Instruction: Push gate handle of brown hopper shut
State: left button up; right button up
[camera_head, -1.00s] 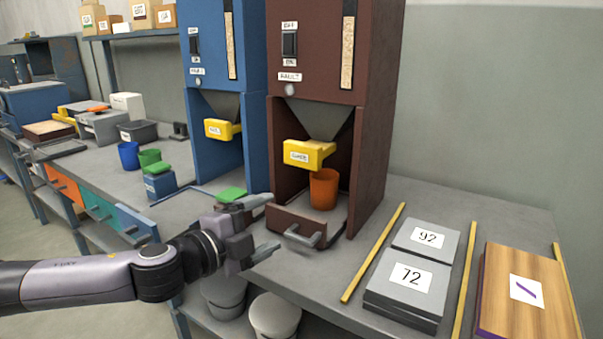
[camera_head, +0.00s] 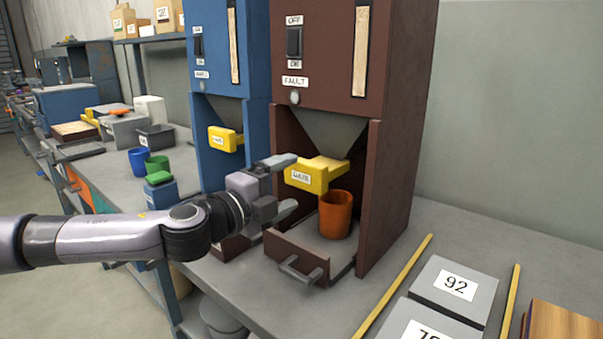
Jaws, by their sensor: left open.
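The brown hopper (camera_head: 400,150) stands on the grey bench, with a switch and a FAULT label on its front. Its yellow gate handle (camera_head: 318,175) sticks out below the grey funnel. An orange cup (camera_head: 335,214) stands under the gate in the hopper's lower bay. A drawer with a grey handle (camera_head: 300,271) juts out at the bay's front. My left gripper (camera_head: 290,184) is open and empty, just left of the gate handle, with its fingers pointing right. I cannot tell whether the upper finger touches the handle. My right gripper is not in view.
A blue hopper (camera_head: 258,90) with its own yellow gate handle (camera_head: 224,139) stands close on the left. Blue and green cups sit further left. Grey numbered plates (camera_head: 455,289) and yellow strips lie on the bench at the right.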

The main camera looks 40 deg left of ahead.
aim_at(301, 177)
pick_arm(q)
jog(key=w, duration=0.3)
jog(key=shift+w+d+p, duration=0.1)
jog(key=shift+p, duration=0.25)
jog(key=shift+w, duration=0.8)
jog(key=c, duration=1.4)
jog(key=shift+w+d+r+p, duration=0.15)
jog(key=shift+w+p, duration=1.2)
jog(key=shift+w, duration=0.9)
